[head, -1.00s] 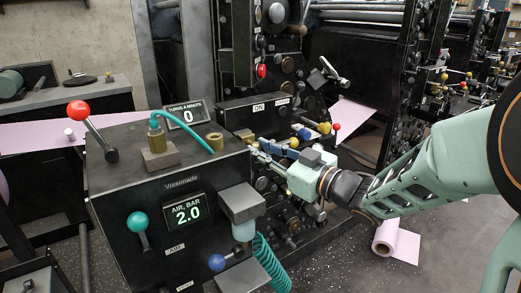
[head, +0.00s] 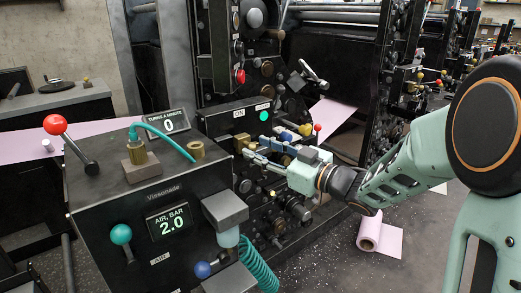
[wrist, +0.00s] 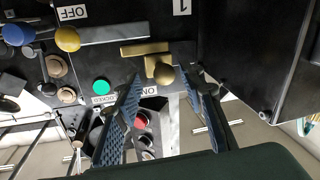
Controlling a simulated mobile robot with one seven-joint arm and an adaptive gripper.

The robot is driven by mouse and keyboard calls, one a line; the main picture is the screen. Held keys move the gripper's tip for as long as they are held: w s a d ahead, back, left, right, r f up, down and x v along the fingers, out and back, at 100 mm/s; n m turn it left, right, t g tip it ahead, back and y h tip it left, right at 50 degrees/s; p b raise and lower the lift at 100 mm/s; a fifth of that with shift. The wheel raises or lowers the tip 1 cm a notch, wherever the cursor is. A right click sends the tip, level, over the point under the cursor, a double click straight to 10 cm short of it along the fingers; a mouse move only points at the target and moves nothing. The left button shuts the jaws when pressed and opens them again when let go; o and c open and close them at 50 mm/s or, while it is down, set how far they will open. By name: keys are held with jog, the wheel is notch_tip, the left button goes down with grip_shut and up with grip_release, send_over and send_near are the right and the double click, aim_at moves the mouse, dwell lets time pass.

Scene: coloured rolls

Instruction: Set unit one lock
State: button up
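A brass lever (wrist: 146,49) with a round brass knob (wrist: 164,74) sits on the black unit box, beside an "ON" label (wrist: 148,91), in the wrist view. An "OFF" label (wrist: 72,13) is farther to the left, and a "1" label (wrist: 182,7) is at the top. A round green lamp (wrist: 102,86) is lit beside its small label. It also shows on the box in the head view (head: 264,116). My gripper (wrist: 165,80) is open, with its fingers apart on either side of the knob. I cannot tell whether they touch it.
A black console (head: 150,205) with a red-knobbed lever (head: 55,125) and a green coiled hose (head: 258,265) stands left of my gripper. Blue (wrist: 15,35) and yellow (wrist: 67,38) knobs lie near the lever. A pink roll (head: 369,232) lies on the floor.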

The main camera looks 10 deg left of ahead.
jog(key=v, duration=1.2)
